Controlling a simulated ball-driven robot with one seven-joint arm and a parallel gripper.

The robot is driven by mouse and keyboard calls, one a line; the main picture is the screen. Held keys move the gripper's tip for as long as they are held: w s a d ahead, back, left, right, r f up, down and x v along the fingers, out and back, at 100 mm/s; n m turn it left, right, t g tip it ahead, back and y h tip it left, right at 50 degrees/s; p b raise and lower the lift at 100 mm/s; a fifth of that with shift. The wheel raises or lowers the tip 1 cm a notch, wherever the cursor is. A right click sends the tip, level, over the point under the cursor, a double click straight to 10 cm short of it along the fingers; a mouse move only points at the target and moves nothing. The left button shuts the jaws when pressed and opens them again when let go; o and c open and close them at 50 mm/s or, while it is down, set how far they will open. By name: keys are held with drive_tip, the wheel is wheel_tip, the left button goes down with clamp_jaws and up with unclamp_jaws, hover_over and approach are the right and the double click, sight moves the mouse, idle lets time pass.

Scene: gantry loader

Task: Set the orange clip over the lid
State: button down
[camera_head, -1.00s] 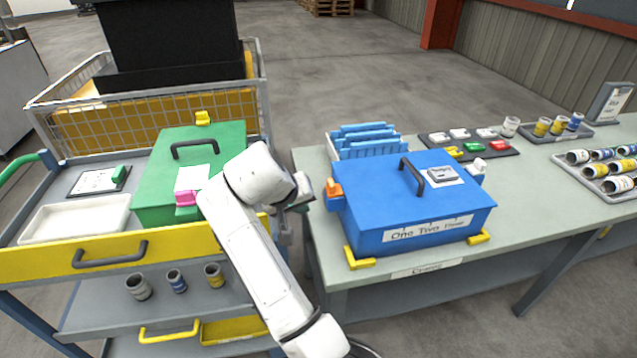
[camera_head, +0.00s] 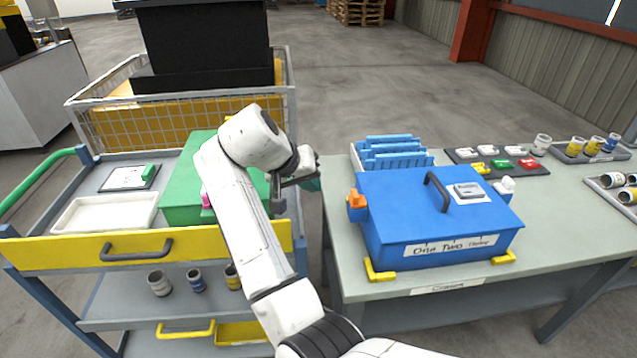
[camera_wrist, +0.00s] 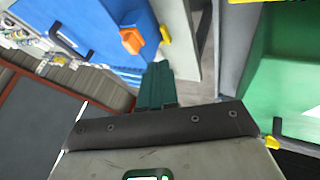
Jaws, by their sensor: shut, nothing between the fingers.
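The orange clip (camera_head: 356,200) sits on the left side of the blue box (camera_head: 400,236), near its top edge. It also shows in the wrist view (camera_wrist: 131,41), on the blue box's side. The blue lid (camera_head: 408,190) is on the box, with a dark handle and a grey piece on a white label. My gripper (camera_head: 312,184) is left of the clip, apart from it, over the gap between cart and table. In the wrist view my green fingers (camera_wrist: 156,90) are together with nothing between them, pointing toward the gap just below the clip.
A green box (camera_head: 180,190) stands on the cart to the left, partly hidden by my arm; a white tray (camera_head: 105,213) is beside it. Blue dividers (camera_head: 392,152) stand behind the blue box. Yellow corner pieces (camera_head: 379,271) flank the box's front. Cups and small clips lie at the right.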

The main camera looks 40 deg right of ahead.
sight(349, 199)
drive_tip(key=shift+s+d+f+p, duration=0.35)
drive_tip(key=shift+d+f, duration=0.7)
drive_tip(key=shift+d, duration=0.3)
drive_tip(key=shift+s+d+f+p, duration=0.35)
drive_tip(key=shift+d+f, duration=0.75)
drive_tip(key=shift+d, duration=0.25)
drive_tip(key=shift+s+d+f+p, duration=0.25)
drive_tip(key=shift+d+f+p, duration=0.1)
drive_tip(key=shift+d+f, duration=0.85)
drive_tip(key=shift+d+r, duration=0.1)
drive_tip(key=shift+r, duration=0.05)
drive_tip(key=shift+d, duration=0.1)
